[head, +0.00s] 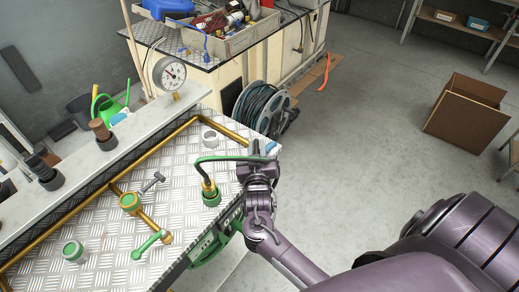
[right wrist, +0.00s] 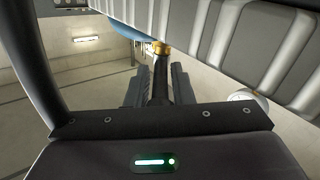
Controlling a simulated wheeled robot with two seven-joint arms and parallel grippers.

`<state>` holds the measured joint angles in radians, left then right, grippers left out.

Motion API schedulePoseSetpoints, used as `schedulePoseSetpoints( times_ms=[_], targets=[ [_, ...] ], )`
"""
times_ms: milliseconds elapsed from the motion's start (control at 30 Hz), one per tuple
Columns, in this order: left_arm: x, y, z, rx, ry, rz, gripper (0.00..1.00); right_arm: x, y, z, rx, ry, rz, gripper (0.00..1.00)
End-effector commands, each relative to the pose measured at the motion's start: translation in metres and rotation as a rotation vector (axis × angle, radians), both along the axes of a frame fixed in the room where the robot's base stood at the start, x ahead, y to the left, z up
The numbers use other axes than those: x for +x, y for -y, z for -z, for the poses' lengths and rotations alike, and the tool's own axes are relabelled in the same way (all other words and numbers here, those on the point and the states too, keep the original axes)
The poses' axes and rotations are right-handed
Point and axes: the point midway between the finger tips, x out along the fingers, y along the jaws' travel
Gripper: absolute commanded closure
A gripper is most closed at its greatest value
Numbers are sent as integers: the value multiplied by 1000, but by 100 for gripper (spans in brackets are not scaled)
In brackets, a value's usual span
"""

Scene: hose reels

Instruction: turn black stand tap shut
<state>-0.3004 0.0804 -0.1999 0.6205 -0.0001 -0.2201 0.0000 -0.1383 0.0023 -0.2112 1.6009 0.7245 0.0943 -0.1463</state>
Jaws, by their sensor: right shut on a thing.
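The stand tap with the dark neck (head: 205,173) rises from a brass and green fitting (head: 210,196) on the bench's right part. A long green lever or tube (head: 225,158) runs right from its top to my right gripper (head: 258,165). My right gripper is at the bench's right edge, shut on a dark bar (right wrist: 158,85) with a brass end (right wrist: 160,48), which shows between the fingers in the right wrist view. The gripper hides where the green part meets that bar in the head view. My left gripper is not in view.
The metal bench (head: 105,235) carries brass pipes (head: 175,135), a green-handled valve (head: 152,242), a green-rimmed fitting (head: 130,202) and a gauge (head: 169,73) on the back ledge. A hose reel (head: 262,105) stands beyond. A cardboard box (head: 466,112) sits on open floor at right.

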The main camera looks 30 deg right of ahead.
Motion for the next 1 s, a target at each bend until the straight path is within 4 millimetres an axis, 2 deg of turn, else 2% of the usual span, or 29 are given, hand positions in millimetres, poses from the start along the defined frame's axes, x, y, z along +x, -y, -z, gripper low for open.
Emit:
schedulePoseSetpoints(
  times_ms=[333, 867, 900, 1000],
  targets=[
    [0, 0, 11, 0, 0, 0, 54, 3, -5, 1, -1, 1, 132, 100],
    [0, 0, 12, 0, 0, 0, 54, 4, -5, -1, -3, 3, 152, 100],
    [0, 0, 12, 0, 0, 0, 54, 4, -5, -1, -3, 3, 152, 75],
    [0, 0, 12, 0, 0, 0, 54, 4, -5, -1, -3, 3, 152, 65]
  ],
)
